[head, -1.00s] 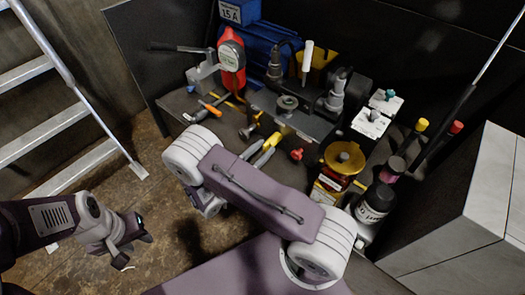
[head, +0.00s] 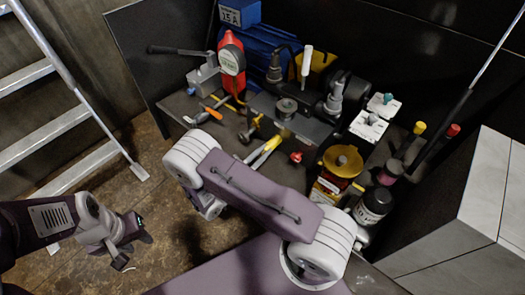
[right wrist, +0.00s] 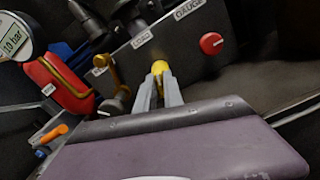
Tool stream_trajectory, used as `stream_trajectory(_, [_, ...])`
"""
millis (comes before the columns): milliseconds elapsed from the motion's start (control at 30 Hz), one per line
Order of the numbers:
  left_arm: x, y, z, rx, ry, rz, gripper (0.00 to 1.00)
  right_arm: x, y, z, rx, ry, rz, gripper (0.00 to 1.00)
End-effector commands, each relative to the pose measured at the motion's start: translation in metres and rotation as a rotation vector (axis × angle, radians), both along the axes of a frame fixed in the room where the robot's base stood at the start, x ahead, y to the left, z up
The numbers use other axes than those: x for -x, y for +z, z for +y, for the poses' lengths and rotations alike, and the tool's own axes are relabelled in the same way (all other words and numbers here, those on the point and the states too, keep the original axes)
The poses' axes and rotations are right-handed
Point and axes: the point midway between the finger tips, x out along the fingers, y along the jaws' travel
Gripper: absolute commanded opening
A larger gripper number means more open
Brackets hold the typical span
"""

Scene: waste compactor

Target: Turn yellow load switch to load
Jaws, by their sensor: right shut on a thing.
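The yellow load switch (right wrist: 160,68) is a small yellow knob on the front of a dark grey panel (right wrist: 185,48) in the right wrist view. My right gripper (right wrist: 159,88) has its two grey fingers closed on it, covering its lower part. In the head view the yellow switch (head: 272,143) shows at the tips of my right gripper (head: 265,153), below the bench unit. Which way the switch points is hard to tell. My left gripper (head: 132,228) hangs over the floor at the left, away from the bench; its finger gap is not clear.
A red button (right wrist: 211,43) sits on the panel right of the switch. A brass-coloured lever (right wrist: 117,75) is to its left. A red-cased gauge (head: 231,60), yellow pot (head: 343,160) and dark jar (head: 374,205) crowd the bench. A ladder (head: 70,85) leans at the left.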

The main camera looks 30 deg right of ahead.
Motion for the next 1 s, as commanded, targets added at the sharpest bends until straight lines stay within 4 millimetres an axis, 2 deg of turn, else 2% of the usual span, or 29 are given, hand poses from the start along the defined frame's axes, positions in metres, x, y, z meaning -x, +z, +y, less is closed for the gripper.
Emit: stream_trajectory(1000, [0.0, 0.022, 0.0, 0.0, 0.0, 0.0, 0.36, 0.003, -0.003, -0.001, -0.364, -0.001, -0.874, 0.0])
